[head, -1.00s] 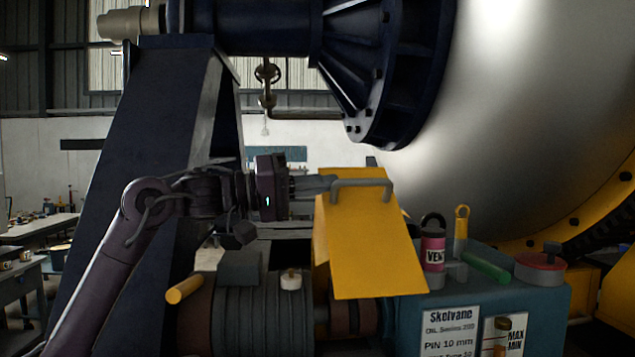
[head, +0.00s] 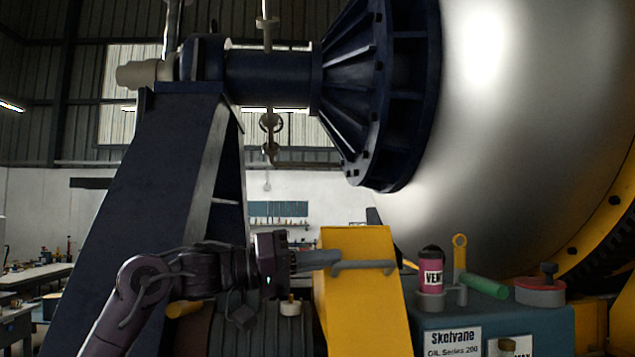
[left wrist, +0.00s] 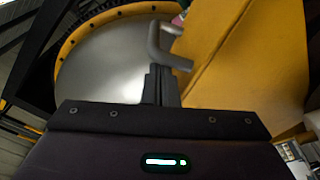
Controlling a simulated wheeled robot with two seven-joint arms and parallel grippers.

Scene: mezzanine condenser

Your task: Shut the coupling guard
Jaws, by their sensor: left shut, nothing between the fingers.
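The coupling guard (head: 365,305) is a yellow sheet-metal hood right of centre in the head view, with a grey bar handle (head: 365,267) across its upper part. Its lower part runs out of the picture, so whether it is fully down cannot be seen. My left gripper (head: 322,259) is shut and empty, with its fingertips at the handle's left end. In the left wrist view the shut fingers (left wrist: 160,86) are close by the bent handle (left wrist: 165,50), with the yellow guard (left wrist: 235,60) behind; contact is unclear. My right gripper is out of view.
A teal block (head: 540,322) right of the guard bears a pink VENT bottle (head: 431,272), a yellow pin (head: 460,255), a green rod (head: 487,286) and a red-topped tin (head: 540,290). A dark blue stand (head: 160,200) rises behind my left arm.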

